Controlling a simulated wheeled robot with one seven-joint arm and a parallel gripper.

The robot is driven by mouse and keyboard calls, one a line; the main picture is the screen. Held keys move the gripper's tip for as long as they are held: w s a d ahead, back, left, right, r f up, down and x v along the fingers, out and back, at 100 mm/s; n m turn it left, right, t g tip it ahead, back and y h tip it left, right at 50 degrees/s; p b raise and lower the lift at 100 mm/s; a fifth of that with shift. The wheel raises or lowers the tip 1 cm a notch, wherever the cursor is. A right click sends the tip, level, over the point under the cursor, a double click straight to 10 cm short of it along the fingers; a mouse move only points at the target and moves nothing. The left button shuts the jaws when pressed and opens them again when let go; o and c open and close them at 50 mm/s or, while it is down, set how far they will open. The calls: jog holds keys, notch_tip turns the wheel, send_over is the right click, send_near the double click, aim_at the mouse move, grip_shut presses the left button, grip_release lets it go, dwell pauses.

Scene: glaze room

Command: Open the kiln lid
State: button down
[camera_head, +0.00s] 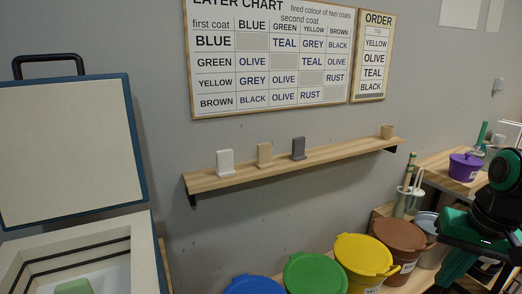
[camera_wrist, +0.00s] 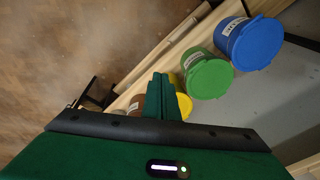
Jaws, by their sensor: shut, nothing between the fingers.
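The kiln stands at the left of the head view. Its blue-edged lid (camera_head: 68,150) is raised upright, with a black handle (camera_head: 48,62) on its top edge. The kiln's pale rim (camera_head: 142,250) surrounds an open chamber with dark grooves along its walls. A pale green piece (camera_head: 75,287) lies inside, partly cut off by the frame's bottom. My gripper shows in the wrist view (camera_wrist: 160,85), its green fingers together with nothing between them. In the head view my arm is at the far right, well away from the kiln.
Blue (camera_head: 253,285), green (camera_head: 315,273), yellow (camera_head: 365,257) and brown (camera_head: 400,235) lidded buckets line the wall. A wooden shelf (camera_head: 230,179) with small tiles hangs above. A purple pot (camera_head: 465,167) stands on a bench at the right.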

jog(key=c, duration=2.1)
grip_release()
jog(key=s+d, duration=0.1)
jog(key=s, duration=0.2)
jog(key=s+d+f+m+g, duration=0.1)
jog(key=s, duration=0.2)
jog(key=s+d+f+g, duration=0.1)
jog(key=s, duration=0.3)
jog(key=shift+s+d+f, duration=0.1)
jog(key=shift+d+f, duration=0.1)
jog(key=shift+d, duration=0.05)
